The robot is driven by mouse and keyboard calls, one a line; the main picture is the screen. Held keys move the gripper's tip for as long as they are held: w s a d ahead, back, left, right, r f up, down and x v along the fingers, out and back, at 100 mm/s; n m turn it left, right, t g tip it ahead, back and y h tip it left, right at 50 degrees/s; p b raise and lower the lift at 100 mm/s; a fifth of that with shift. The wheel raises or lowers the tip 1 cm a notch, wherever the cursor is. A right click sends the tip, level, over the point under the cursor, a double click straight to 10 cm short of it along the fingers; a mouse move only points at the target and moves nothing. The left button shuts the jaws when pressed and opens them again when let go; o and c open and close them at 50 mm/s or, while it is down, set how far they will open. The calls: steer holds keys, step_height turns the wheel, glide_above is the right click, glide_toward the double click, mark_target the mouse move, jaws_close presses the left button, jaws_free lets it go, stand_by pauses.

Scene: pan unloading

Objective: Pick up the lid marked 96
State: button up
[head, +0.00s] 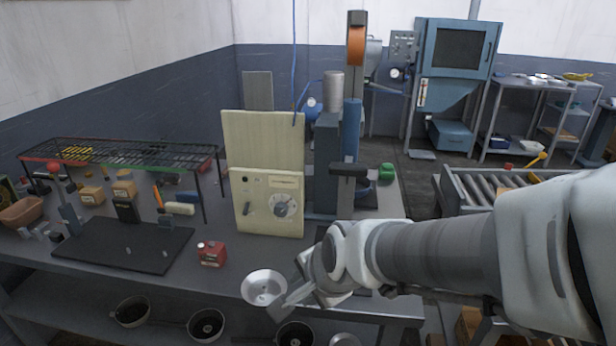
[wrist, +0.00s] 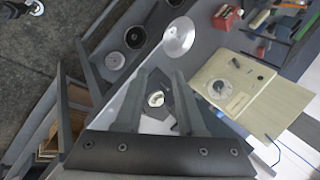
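A shiny silver round lid or shallow dish (head: 264,287) lies near the front edge of the workbench. It also shows in the wrist view (wrist: 178,37), beyond my fingertips and a little to the right. I cannot read a 96 on it. My gripper (head: 284,302) is beside it on the right in the head view. In the wrist view my gripper (wrist: 160,75) has its two fingers apart, with no object clearly held. A small pale ring-shaped item (wrist: 156,99) shows between the fingers; I cannot tell how far below it is.
Several dark pans, one here (head: 206,325), sit on the shelf below the bench. A red canister (head: 211,253) stands left of the lid. A cream control box (head: 268,203) stands behind it. A wire rack (head: 118,152) and black mat (head: 125,246) are left.

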step_height(320, 180, down, 2)
steer(key=a+f+m, duration=0.1)
steer(key=a, duration=0.1)
steer(key=b, duration=0.8)
glide_toward(263, 289)
step_height(263, 289, down, 6)
steer(key=d, duration=0.1)
steer(key=shift+w+f, duration=0.25)
steer(key=shift+w, duration=0.15)
jaws_close()
stand_by(0.5)
